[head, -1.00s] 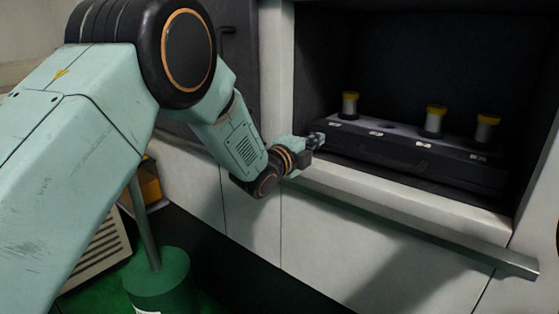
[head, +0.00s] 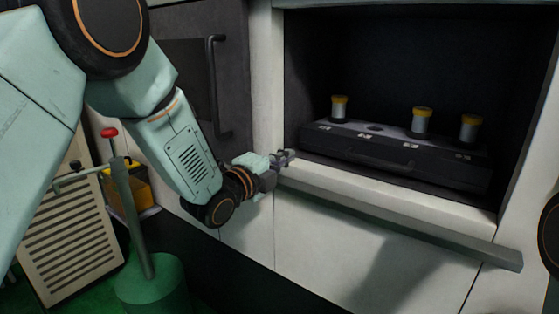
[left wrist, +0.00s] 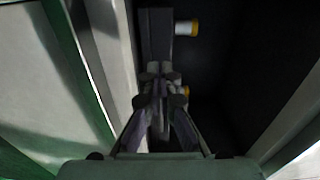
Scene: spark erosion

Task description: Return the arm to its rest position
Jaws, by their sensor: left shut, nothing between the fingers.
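My left gripper (head: 286,158) is shut and empty. In the head view it is at the left front edge of the dark machine recess, just left of the black drawer-like block (head: 400,165) and apart from it as far as I can tell. My left arm comes in from the left, bent at the elbow. In the left wrist view the gripper's fingers (left wrist: 160,100) are together, with the dark block (left wrist: 155,35) beyond them. My right gripper is not in view.
Three yellow-capped cylinders stand on the block: left (head: 339,108), middle (head: 421,122) and right (head: 469,129). A pale ledge with a grey rail (head: 400,225) runs below the recess. A dark door with a handle (head: 216,85) is at left. A green post base (head: 152,285) stands low left.

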